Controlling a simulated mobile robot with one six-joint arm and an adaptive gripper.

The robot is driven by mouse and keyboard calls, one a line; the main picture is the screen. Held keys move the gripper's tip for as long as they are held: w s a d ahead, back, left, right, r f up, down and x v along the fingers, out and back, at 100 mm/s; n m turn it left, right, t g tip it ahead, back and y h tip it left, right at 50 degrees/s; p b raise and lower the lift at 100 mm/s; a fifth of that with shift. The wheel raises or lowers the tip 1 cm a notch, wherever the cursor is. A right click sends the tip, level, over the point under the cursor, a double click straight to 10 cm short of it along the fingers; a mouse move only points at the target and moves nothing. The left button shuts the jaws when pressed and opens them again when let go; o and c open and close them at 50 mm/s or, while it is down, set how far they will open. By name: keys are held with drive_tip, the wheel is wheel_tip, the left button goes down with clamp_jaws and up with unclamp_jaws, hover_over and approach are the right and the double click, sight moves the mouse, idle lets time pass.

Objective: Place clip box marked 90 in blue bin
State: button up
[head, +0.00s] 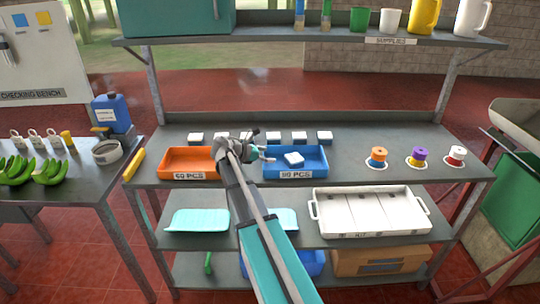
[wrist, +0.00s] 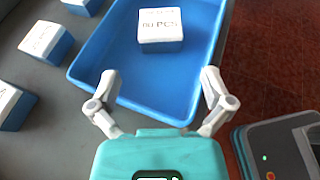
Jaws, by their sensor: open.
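The blue bin (head: 318,172) stands on the middle shelf, right of the orange bin, with a label that seems to read 90 PCS. One white-topped clip box with blue sides (head: 294,159) lies inside it, and nothing holds it. In the wrist view the box (wrist: 162,30) rests on the floor of the blue bin (wrist: 105,65); its lettering ends in PCS, but the number is not clear. My gripper (wrist: 160,80) is open and empty over the bin's near end, with the box apart beyond its fingertips. In the head view my gripper (head: 266,152) is at the bin's left side.
Several similar boxes (head: 300,137) stand in a row behind the bins. The orange bin (head: 187,162) is left of my arm. Orange, purple and red spools (head: 419,156) stand to the right. A white tray (head: 370,212) sits on the shelf below, and the supplies shelf (head: 300,39) overhangs.

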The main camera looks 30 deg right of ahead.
drive_tip(key=s+a+f+m+y, duration=0.3)
drive_tip(key=s+a+m+y, duration=0.1)
drive_tip(key=a, duration=0.6)
drive_tip(key=s+a+f+m+t+y, duration=0.1)
drive_tip(key=s+a+f+m+y, duration=0.3)
drive_tip(key=s+a, duration=0.4)
drive_tip(key=s+a+f+m+t+y, duration=0.1)
drive_tip(key=s+a+f+m+y, duration=0.3)
drive_tip(key=a+m, duration=0.4)
drive_tip(key=s+a+y, duration=0.1)
drive_tip(key=a, duration=0.4)
drive_tip(key=shift+s+a+f, duration=0.25)
drive_tip(key=shift+s, duration=0.15)
